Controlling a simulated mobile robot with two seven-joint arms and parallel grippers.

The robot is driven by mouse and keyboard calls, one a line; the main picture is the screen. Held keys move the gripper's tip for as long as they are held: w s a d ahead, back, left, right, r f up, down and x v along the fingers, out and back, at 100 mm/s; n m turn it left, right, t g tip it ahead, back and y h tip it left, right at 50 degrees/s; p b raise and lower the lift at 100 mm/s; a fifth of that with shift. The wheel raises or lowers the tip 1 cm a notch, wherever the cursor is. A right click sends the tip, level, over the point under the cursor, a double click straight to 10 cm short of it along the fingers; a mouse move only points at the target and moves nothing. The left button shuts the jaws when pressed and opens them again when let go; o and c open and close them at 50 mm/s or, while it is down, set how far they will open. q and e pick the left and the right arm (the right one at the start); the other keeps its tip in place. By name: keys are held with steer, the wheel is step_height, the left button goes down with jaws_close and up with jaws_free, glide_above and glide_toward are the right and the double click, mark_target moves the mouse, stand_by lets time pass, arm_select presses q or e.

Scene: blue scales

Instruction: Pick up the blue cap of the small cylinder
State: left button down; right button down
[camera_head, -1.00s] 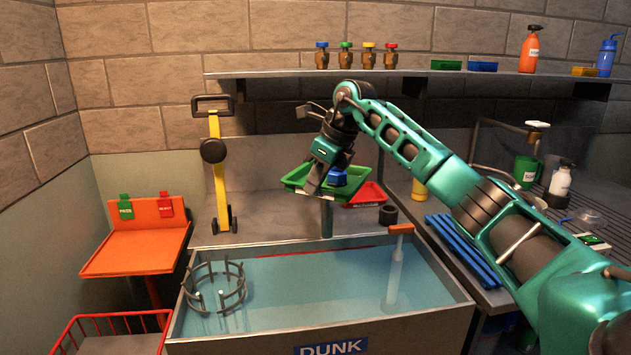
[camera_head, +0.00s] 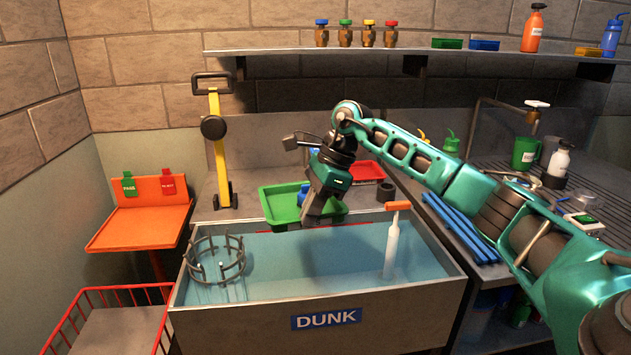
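A blue piece (camera_head: 303,194) shows in the green tray (camera_head: 279,206), partly hidden behind my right gripper; I cannot tell whether it is a cap. My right gripper (camera_head: 312,214) points down over the tray's right part, close beside the blue piece. Its fingers are dark and seen from behind, so I cannot tell whether they are open, shut or touching anything. On the back shelf, a small brass cylinder with a blue cap (camera_head: 321,22) stands upright at the left of a row, far from the gripper. My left gripper is not in view.
The water tank (camera_head: 325,319) marked DUNK lies in front, with a ring cage (camera_head: 216,262) and an orange-handled tube (camera_head: 391,245). A red tray (camera_head: 368,171) and a dark ring (camera_head: 386,192) are behind. A yellow stand (camera_head: 218,150) is left. Blue bars (camera_head: 455,225) lie right.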

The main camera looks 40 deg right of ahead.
steer(key=s+a+f+n+g+h, duration=0.4)
steer(key=s+a+f+n+g, duration=0.2)
steer(key=s+a+f+n, duration=0.8)
step_height(320, 180, down, 5)
steer(key=a+n, duration=0.2)
steer(key=n, duration=0.6)
steer(key=shift+s+a+h, duration=0.15)
steer(key=shift+a+h, duration=0.15)
steer(key=f+b, duration=0.3)
steer(key=shift+d+f, duration=0.2)
steer(key=shift+d, duration=0.1)
